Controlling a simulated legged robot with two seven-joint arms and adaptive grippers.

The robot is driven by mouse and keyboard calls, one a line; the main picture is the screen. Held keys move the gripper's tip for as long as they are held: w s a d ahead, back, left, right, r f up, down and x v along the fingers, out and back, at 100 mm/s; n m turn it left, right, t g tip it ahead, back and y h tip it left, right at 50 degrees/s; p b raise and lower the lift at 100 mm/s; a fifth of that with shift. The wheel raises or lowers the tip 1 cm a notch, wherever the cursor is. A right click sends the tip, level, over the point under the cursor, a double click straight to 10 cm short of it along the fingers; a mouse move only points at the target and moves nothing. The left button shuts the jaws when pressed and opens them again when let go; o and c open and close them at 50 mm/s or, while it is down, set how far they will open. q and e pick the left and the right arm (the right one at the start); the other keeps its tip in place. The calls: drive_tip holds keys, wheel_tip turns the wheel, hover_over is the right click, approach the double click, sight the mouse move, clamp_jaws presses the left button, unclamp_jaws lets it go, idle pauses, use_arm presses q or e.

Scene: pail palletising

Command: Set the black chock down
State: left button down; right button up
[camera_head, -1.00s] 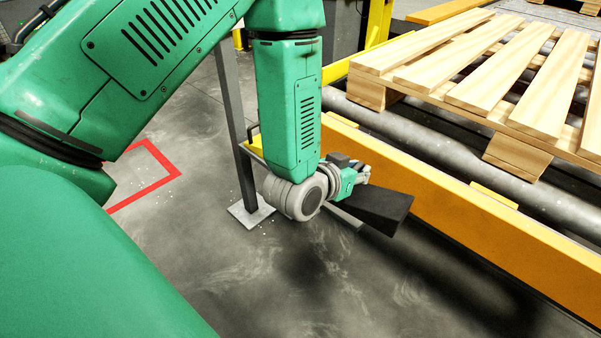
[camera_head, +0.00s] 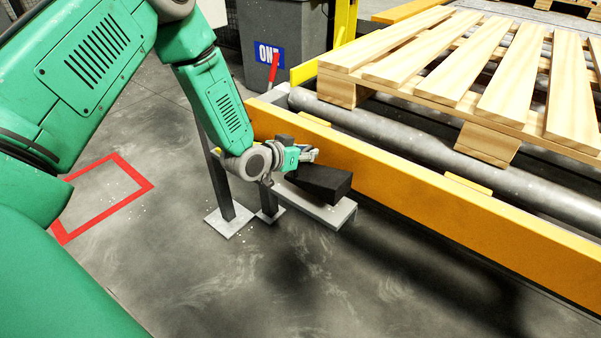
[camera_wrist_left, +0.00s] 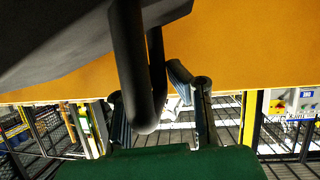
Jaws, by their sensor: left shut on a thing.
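The black chock (camera_head: 322,182) is a dark wedge-shaped block beside the orange conveyor rail. In the head view it is over a small grey shelf (camera_head: 325,214); whether it touches the shelf I cannot tell. My left gripper (camera_head: 312,155) is at the chock's upper left end. In the left wrist view my left gripper (camera_wrist_left: 160,110) is shut on the chock's dark looped handle (camera_wrist_left: 135,70). The chock's dark body (camera_wrist_left: 70,35) fills the upper left there. My right gripper is in neither current view.
The orange rail (camera_head: 400,175) runs along the roller conveyor, with a wooden pallet (camera_head: 480,70) on its rollers. A grey post (camera_head: 220,185) stands left of the shelf. A red floor outline (camera_head: 140,180) lies at left. The grey floor in front is clear.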

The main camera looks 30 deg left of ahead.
sight(307, 166)
use_arm(q)
wheel_tip(307, 166, down, 5)
drive_tip(key=shift+f+b, duration=0.1)
drive_tip(key=shift+b, duration=0.85)
drive_tip(key=c, duration=1.5)
unclamp_jaws()
drive_tip(key=shift+c, duration=0.2)
drive_tip(key=shift+s+r, duration=0.1)
drive_tip(key=shift+r, duration=0.1)
drive_tip(key=p+v, duration=0.4)
drive_tip(key=v, duration=0.8)
drive_tip(key=s+d+f+g, duration=0.6)
drive_tip(key=s+d+f, duration=0.2)
drive_tip(key=s+f, duration=0.3)
drive_tip(key=s+d+f+g+y, duration=0.1)
drive_tip(key=s+g, duration=0.2)
drive_tip(key=s, duration=0.5)
drive_tip(key=s+f+g+y, duration=0.1)
drive_tip(key=s+g, duration=0.2)
drive_tip(key=s, duration=0.6)
drive_tip(key=shift+s+d+f+n+y, duration=0.2)
drive_tip(key=shift+d+f+n+y, duration=0.1)
drive_tip(key=shift+d+f, duration=0.1)
